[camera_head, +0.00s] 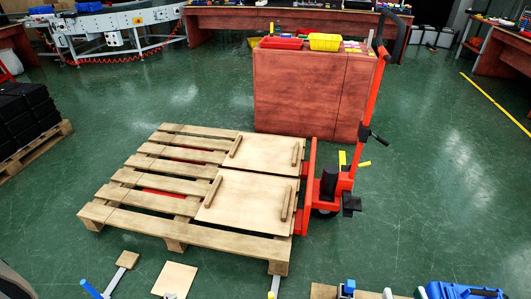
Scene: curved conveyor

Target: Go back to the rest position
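I cannot make out either of my grippers in the head view. A dark rounded shape cut off in the lower left corner may be part of my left arm. No fingertips show, and nothing is seen held. The task names no object.
A wooden pallet (181,228) bearing two boards with wooden bars lies ahead on the green floor. A red pallet jack (328,185) stands at its right, before a reddish workbench (282,90). A blue case (457,290) and clamps lie along the bottom edge. Floor at right is clear.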

